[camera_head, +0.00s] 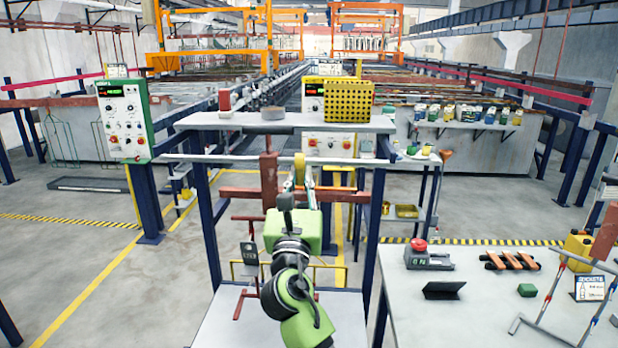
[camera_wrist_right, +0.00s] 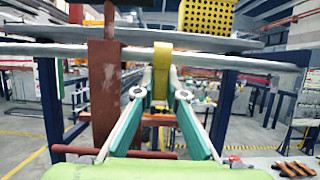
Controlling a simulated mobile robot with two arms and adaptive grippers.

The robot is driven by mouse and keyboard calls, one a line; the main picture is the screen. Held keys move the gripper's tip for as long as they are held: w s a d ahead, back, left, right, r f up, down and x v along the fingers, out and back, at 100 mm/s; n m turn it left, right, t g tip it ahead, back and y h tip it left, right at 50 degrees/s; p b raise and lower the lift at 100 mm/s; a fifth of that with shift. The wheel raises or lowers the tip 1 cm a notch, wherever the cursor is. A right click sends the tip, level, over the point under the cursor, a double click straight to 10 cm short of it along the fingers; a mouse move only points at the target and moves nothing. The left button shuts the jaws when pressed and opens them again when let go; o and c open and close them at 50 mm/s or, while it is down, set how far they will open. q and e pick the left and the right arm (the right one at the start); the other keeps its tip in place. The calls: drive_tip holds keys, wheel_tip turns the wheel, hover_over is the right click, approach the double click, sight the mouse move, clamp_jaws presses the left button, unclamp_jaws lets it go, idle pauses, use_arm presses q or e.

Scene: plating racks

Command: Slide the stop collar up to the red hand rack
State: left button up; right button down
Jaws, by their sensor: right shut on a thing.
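The stop collar is a yellow ring (camera_head: 299,165) around the pale horizontal rail (camera_head: 232,158). In the right wrist view the collar (camera_wrist_right: 162,62) sits between the fingertips. The red hand rack (camera_head: 268,181) hangs from the rail to the left of the collar, with a wide upright part and a crossbar. In the right wrist view the rack (camera_wrist_right: 104,95) stands apart from the collar, with bare rail between them. My right gripper (camera_head: 299,183) is shut on the collar from the front. My left gripper is not in view.
Blue posts (camera_head: 208,225) flank the rail. A table (camera_head: 400,300) at the right holds a red-button box (camera_head: 425,258).

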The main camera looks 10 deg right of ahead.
drive_tip(key=shift+s+d, duration=0.1)
drive_tip(key=shift+d, duration=0.3)
drive_tip(key=c, duration=2.1)
unclamp_jaws()
drive_tip(key=shift+s+d, duration=0.1)
drive_tip(key=shift+d, duration=0.2)
drive_tip(key=shift+o, duration=0.3)
drive_tip(key=shift+a, duration=0.25)
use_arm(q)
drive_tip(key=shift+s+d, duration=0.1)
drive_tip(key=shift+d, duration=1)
use_arm(e)
drive_tip(key=v, duration=1.2)
